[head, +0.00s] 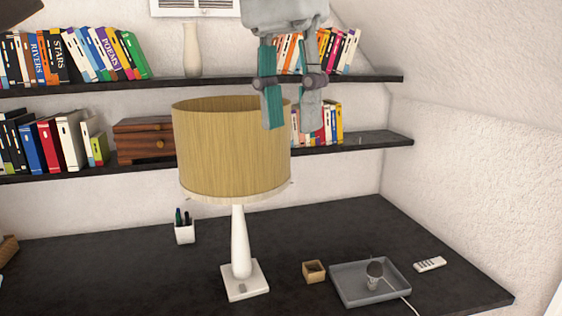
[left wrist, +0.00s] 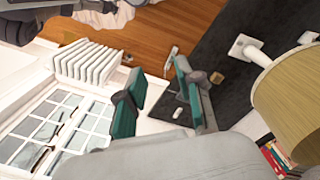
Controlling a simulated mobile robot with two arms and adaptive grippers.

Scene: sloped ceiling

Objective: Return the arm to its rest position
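My left gripper (head: 290,118) hangs from the top of the head view, in front of the shelves and just above the rear right rim of the lampshade (head: 225,150). Its two teal-lined fingers are apart, with nothing held between them. The left wrist view also shows this gripper (left wrist: 158,68) open, with floor and wall behind the gap. The lamp stands upright on its white base (head: 244,280) on the dark desk (head: 130,275). Whether the gripper touches the shade cannot be told from the head view; in the wrist view they are apart. My right gripper is not in view.
A small wooden box (head: 314,271), a remote (head: 430,264) and a pen cup (head: 185,233) stand on the desk. Two shelves (head: 370,79) of books run behind. A radiator (left wrist: 88,65) and window (left wrist: 50,125) show in the wrist view.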

